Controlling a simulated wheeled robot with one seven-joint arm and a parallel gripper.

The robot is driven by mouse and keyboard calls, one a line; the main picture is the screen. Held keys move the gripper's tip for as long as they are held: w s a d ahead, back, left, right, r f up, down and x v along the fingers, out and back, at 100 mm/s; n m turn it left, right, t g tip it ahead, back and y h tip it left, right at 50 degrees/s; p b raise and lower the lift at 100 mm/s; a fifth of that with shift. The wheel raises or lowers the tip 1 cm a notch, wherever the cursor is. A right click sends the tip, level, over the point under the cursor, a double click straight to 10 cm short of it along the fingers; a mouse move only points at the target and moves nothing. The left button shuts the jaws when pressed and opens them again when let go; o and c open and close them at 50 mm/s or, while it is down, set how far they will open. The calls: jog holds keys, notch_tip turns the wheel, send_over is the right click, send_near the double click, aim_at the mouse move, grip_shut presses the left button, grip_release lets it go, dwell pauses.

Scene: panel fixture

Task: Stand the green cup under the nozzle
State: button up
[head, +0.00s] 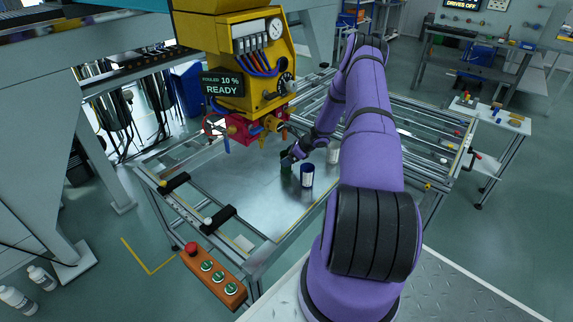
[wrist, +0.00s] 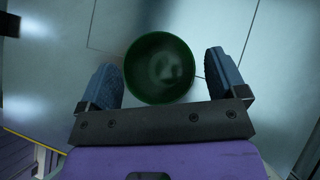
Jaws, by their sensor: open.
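The green cup (wrist: 160,68) shows from above in the wrist view, round and dark green, between the two blue fingers. My gripper (wrist: 164,78) is open, one finger on each side of the cup, with a small gap visible at each side. In the head view the green cup (head: 286,167) stands on the metal table, partly hidden by my gripper (head: 290,157). The yellow machine (head: 238,60) hangs over the table's back left and reads READY. Its red and yellow lower fittings (head: 262,128) are there; I cannot tell which is the nozzle.
A white cup with a dark blue top (head: 307,176) stands just right of the green cup. A pale cup (head: 333,153) stands farther right, by my arm. The metal tabletop (head: 225,180) is clear to the left. A button box (head: 212,273) is at the front edge.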

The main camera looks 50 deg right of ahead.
jog(key=shift+x, duration=0.85)
jog(key=c, duration=1.1)
jog(key=shift+r, duration=0.1)
